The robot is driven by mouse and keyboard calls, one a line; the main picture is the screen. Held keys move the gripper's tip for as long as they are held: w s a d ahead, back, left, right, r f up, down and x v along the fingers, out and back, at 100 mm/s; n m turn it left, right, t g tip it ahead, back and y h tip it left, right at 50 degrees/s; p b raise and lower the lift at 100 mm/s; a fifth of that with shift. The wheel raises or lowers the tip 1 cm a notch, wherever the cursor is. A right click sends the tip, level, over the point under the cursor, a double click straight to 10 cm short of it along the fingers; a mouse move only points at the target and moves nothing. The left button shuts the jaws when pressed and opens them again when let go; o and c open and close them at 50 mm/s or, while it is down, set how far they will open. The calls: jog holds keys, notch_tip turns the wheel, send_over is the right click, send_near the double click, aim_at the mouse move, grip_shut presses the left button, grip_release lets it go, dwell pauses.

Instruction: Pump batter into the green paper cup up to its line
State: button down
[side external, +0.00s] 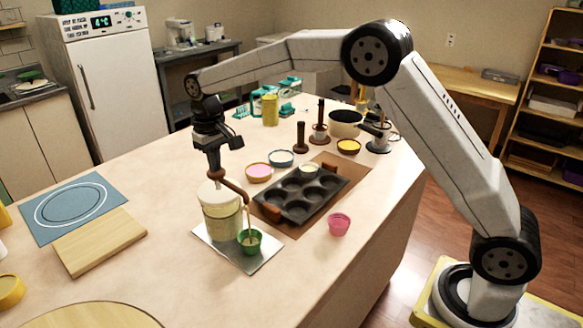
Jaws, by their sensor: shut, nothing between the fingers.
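The green paper cup (249,242) stands upright on a grey metal plate (268,256). A batter dispenser (220,212), a clear jar of pale batter with a white lid, stands just left of and behind the cup. Its brown pump spout (235,190) reaches out over the cup. A thin pale brown streak runs from the spout down to the cup. My gripper (214,174) is shut and empty, pointing down at the top of the pump. I cannot tell whether it touches the pump head. The cup's line and the batter level inside are too small to tell.
Bowls (259,172) and upright tools (301,138) stand behind. A wooden board (100,241) and blue mat (62,214) lie left. The front middle of the table is clear.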

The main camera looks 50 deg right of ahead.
jog(key=shift+f, duration=1)
jog(key=shift+r, duration=2.25)
jog(key=shift+r, duration=0.1)
jog(key=shift+r, duration=2.9)
jog(key=s+d+f+t, duration=0.1)
jog(key=s+d+f, duration=0.1)
jog(key=s+f, duration=0.3)
jog(key=s+d+f, duration=0.2)
jog(key=s+f, duration=0.4)
jog(key=s, duration=0.7)
jog(key=s+d+f+t, duration=0.1)
jog(key=s+d+f, duration=0.1)
jog(key=s+f, duration=0.3)
jog(key=s, duration=0.4)
jog(key=shift+d+f+t, duration=0.25)
jog(key=shift+d+t, duration=0.05)
